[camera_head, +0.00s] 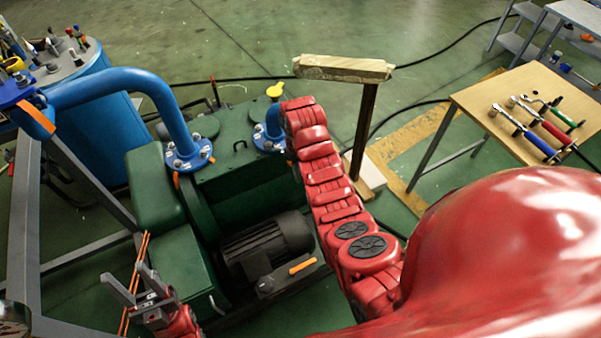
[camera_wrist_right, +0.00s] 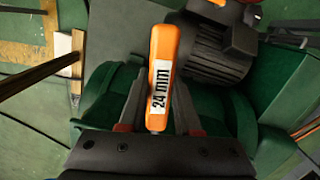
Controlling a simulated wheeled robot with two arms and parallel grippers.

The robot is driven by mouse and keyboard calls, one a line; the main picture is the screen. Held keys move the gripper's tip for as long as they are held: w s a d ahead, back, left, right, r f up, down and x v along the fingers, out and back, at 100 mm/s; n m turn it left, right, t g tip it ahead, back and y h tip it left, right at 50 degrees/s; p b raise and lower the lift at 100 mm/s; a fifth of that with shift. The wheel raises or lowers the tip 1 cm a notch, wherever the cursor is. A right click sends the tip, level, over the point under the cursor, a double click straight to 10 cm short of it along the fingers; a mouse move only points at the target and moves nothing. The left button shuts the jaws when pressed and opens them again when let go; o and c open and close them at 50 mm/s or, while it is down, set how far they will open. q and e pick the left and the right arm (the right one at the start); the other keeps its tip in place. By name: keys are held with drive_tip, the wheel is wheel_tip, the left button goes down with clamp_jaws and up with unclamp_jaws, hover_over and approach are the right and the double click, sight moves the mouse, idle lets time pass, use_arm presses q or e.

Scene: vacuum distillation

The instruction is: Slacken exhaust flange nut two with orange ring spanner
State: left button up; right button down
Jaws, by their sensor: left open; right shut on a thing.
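An orange spanner handle (camera_wrist_right: 163,55) marked "24 mm" stands between the fingers of my right gripper (camera_wrist_right: 159,92) in the right wrist view, and they are shut on it. The spanner's ring end is not visible. In the head view my red right arm hides the right gripper. Two blue pipe flanges with bolts sit on the green pump: the left flange (camera_head: 188,155) is in plain view, and the right flange (camera_head: 268,141) is partly behind my arm. I cannot tell which nut is number two. My left gripper (camera_head: 133,284) is open and empty at lower left.
A dark motor (camera_head: 268,244) lies in front of the pump, with an orange piece (camera_head: 302,266) beside it. A wooden-topped post (camera_head: 343,67) stands right of my arm. A table (camera_head: 470,100) at right holds several tools. A grey frame (camera_head: 28,220) stands at left.

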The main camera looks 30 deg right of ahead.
drive_tip(key=shift+w+d+n+b, duration=0.2)
drive_tip(key=shift+d+n+b, duration=0.25)
drive_tip(key=shift+d, duration=0.15)
drive_tip(key=shift+w+d+n+b, duration=0.15)
drive_tip(key=shift+d+n+b, duration=0.3)
drive_tip(key=shift+d, duration=0.15)
drive_tip(key=shift+a, duration=0.1)
drive_tip(key=shift+s+a+m+p, duration=0.1)
drive_tip(key=shift+a+m+p, duration=0.1)
drive_tip(key=shift+m+p, duration=0.1)
